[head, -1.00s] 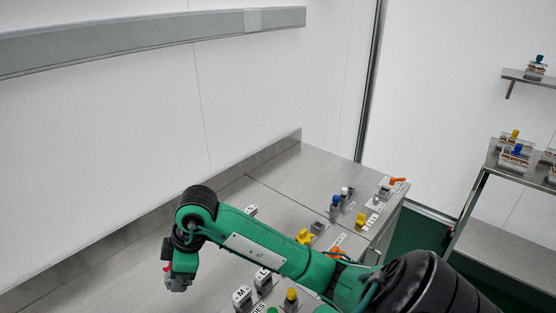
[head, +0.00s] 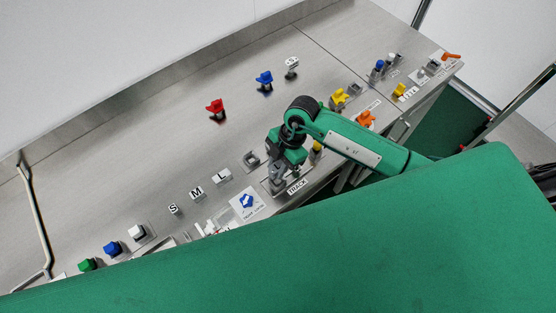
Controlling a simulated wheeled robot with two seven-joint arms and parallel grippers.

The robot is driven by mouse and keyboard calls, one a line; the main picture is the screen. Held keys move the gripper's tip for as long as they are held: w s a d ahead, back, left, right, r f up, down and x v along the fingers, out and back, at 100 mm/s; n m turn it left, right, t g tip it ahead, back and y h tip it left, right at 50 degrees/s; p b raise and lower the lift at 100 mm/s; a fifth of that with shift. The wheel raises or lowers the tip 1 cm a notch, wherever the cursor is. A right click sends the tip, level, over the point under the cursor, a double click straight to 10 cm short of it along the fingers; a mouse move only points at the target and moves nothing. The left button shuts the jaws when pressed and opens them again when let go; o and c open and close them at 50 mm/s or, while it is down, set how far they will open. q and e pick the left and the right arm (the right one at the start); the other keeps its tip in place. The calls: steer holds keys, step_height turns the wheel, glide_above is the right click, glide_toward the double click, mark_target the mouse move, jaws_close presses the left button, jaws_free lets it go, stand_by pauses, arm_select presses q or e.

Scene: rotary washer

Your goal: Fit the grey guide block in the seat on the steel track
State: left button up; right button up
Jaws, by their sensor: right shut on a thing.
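My right gripper (head: 276,183) points down at the front part of the steel bench, just left of the TRACK label (head: 298,187). It is shut on a small grey piece, most likely the grey guide block, which blends with the grey fingers and is mostly hidden. The steel track and its seat lie under or behind the gripper, and I cannot make them out. I cannot tell whether the held piece touches the track. My left gripper is not in view.
A square grey holder (head: 250,160) stands just left of the gripper. Red (head: 216,110) and blue (head: 264,82) pieces stand behind. Yellow (head: 338,98) and orange (head: 365,118) parts stand right, near my forearm.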

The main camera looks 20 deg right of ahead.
steer(key=shift+f+b, duration=1)
steer(key=shift+f, duration=0.1)
steer(key=shift+f+b, duration=0.7)
steer(key=shift+f, duration=0.6)
steer(key=o, duration=1.1)
steer(key=shift+c, duration=0.2)
steer(key=b+v, duration=0.3)
steer(key=v, duration=1)
steer(key=shift+d+r+b, duration=0.2)
steer(key=shift+r+b, duration=0.15)
